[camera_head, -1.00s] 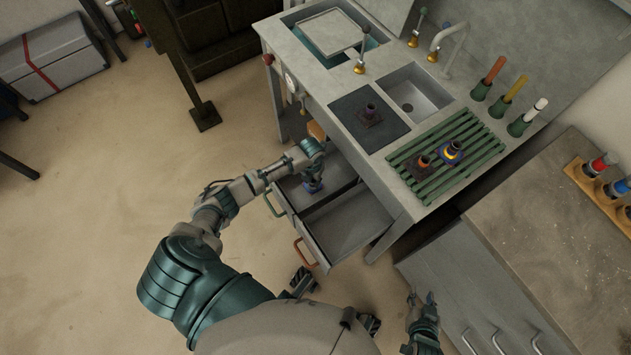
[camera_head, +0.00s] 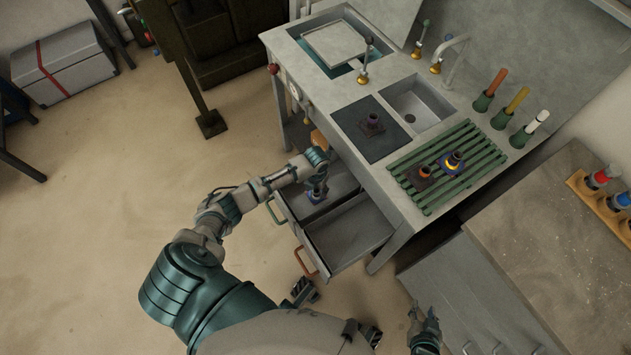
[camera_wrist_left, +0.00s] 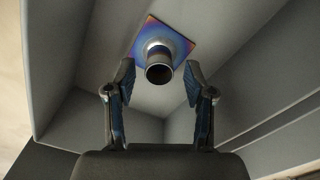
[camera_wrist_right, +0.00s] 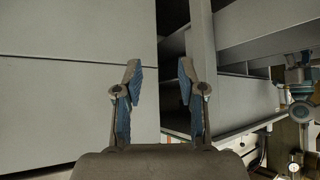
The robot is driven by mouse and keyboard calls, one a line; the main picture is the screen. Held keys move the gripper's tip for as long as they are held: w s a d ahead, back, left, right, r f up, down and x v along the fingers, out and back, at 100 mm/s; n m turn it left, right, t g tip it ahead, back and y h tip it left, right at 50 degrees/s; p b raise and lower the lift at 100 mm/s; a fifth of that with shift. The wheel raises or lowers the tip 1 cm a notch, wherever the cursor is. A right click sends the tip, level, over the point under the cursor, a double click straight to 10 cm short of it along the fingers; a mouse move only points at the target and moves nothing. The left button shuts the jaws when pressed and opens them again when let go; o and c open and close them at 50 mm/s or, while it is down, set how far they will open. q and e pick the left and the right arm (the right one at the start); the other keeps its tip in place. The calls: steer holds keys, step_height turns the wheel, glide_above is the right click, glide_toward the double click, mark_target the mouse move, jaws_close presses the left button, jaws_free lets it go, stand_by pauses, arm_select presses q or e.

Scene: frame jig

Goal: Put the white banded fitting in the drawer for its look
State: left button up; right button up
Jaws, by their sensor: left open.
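A fitting (camera_head: 315,196) with a square blue-purple base and a dark tube stands on the floor of the drawer with the green handle (camera_head: 276,211). In the left wrist view the fitting (camera_wrist_left: 160,62) shows a pale grey-white ring round its neck and sits upright beyond my fingertips. My left gripper (camera_head: 318,184) is open above it, inside the drawer's outline, with the fingers clear of the tube. The drawer with the orange handle (camera_head: 306,262) is also open and looks empty. My right gripper (camera_head: 424,318) is open and empty, low beside the grey cabinet.
A purple fitting (camera_head: 372,124) stands on the dark mat (camera_head: 352,137). An orange-marked fitting (camera_head: 420,175) and a yellow-banded fitting (camera_head: 453,162) stand on the green rack (camera_head: 428,198). A sink (camera_head: 418,105) and coloured handles in green holders lie behind. Open floor is at left.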

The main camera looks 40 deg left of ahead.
arm_select(q)
step_height(320, 180, up, 11)
steer(key=p, duration=0.3)
steer(key=shift+r, duration=0.15)
arm_select(e)
steer(key=s+d+f+g, duration=0.1)
steer(key=s+g, duration=0.2)
steer(key=s, duration=0.2)
steer(key=s+d+f+g+h, duration=0.1)
steer(key=s+d+g, duration=0.1)
steer(key=s, duration=0.3)
steer(key=shift+s+d+f+g+h, duration=0.3)
steer(key=shift+s+f+g, duration=0.1)
steer(key=shift+g, duration=0.2)
arm_select(q)
steer(key=shift+a, duration=0.25)
arm_select(e)
steer(key=shift+w+a, duration=0.1)
steer(key=shift+a, duration=0.1)
